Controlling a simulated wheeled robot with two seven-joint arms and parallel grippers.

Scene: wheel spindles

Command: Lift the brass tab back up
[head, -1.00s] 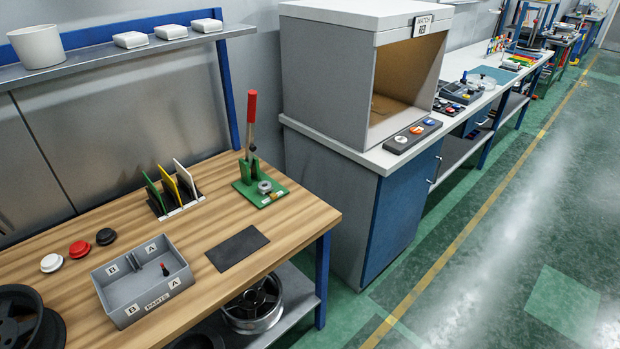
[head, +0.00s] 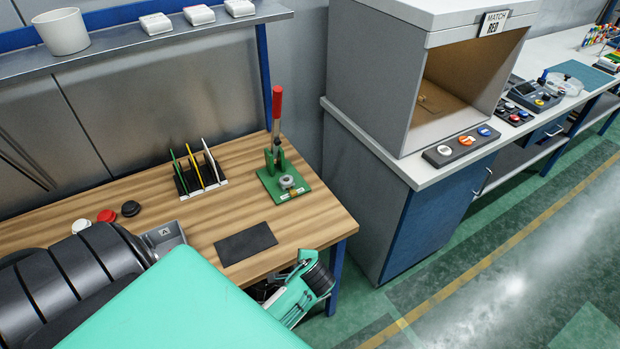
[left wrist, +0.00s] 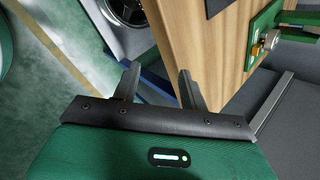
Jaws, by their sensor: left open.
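The green fixture (head: 284,182) with a red-topped lever stands at the back right of the wooden bench. A small brass-coloured part (head: 293,191), which looks like the brass tab, sits at its front edge below a grey round piece. Its tilt is too small to tell. In the left wrist view the brass part (left wrist: 269,40) shows at the upper right, on the green fixture's edge. My right gripper is not in view.
A dark mat (head: 246,243) and a rack of coloured plates (head: 199,175) lie near the fixture. A grey cabinet (head: 370,180) stands to the right across a gap. A wheel (left wrist: 118,12) shows below the bench. My arm hides most of the grey parts bin (head: 165,236).

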